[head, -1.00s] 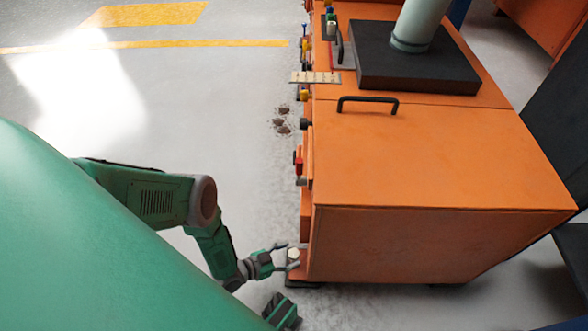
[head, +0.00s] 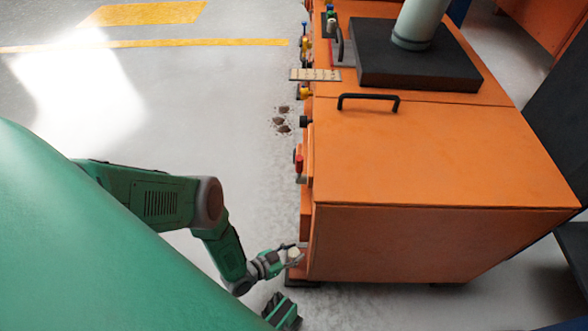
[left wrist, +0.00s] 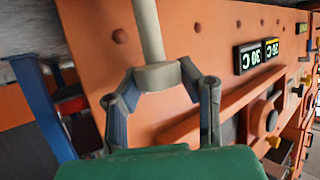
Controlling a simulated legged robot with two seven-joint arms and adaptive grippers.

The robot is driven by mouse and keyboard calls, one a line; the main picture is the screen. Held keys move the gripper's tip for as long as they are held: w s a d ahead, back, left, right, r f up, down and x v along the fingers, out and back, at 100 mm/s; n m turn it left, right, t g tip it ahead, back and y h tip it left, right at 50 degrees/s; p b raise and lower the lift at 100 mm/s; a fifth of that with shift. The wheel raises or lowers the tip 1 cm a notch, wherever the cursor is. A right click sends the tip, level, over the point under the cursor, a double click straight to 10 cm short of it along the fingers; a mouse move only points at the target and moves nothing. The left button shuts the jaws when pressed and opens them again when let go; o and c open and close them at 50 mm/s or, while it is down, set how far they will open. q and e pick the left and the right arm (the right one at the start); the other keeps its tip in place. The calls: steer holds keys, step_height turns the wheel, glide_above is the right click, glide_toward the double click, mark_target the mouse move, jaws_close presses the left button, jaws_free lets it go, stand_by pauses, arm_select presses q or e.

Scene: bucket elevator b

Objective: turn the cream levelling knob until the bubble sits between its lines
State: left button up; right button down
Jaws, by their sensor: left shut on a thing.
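The cream levelling knob (head: 294,255) is at the low near-left corner of the orange machine (head: 420,160). My left gripper (head: 291,252) is at the knob with its fingers shut on it. In the left wrist view the cream knob (left wrist: 158,77) sits between the two fingertips of my left gripper (left wrist: 160,74), one on each side. A pale shaft (left wrist: 148,30) runs from the knob to the top of that view. I cannot make out the bubble or its lines in either view.
Black handles (head: 368,98) stand on the machine's top. A red-handled part (head: 299,163) and other small fittings stick out of its left side above the knob. The left wrist view shows digital readouts (left wrist: 255,56) and a blue post (left wrist: 42,105). The floor at left is clear.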

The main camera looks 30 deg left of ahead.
arm_select(q)
steer(key=shift+n+t+y, duration=0.4)
steer(key=shift+n+y, duration=0.6)
steer(key=shift+y, duration=0.1)
steer(key=o, duration=1.2)
